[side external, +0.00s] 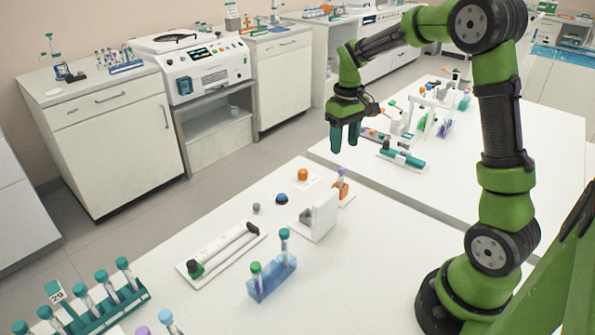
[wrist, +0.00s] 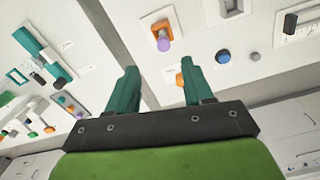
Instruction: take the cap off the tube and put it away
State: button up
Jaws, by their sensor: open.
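Several capped tubes stand in view, and I cannot tell which one is the task's tube. A purple-capped tube (side external: 341,172) stands in an orange holder (side external: 343,188) at the back of the near bench; the purple cap (wrist: 163,45) and the orange holder (wrist: 160,29) also show in the wrist view, beyond my fingertips. A blue rack (side external: 272,278) holds a teal-capped tube (side external: 284,237) and a green-capped tube (side external: 256,269). My gripper (side external: 345,147) is open and empty, pointing down, high above the benches and apart from every tube. Its teal fingers show in the wrist view (wrist: 161,72).
A teal rack (side external: 104,310) with several tubes stands at the front left.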

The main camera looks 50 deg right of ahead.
aim_at(342, 168)
jog(key=shift+s+a+f, duration=0.1)
jog(key=shift+a+f, duration=0.1)
jog(key=shift+f, duration=1.4)
jog(key=shift+s+a+f, duration=0.1)
jog(key=shift+a+f, duration=0.05)
jog(key=shift+f, duration=1.4)
grip_shut()
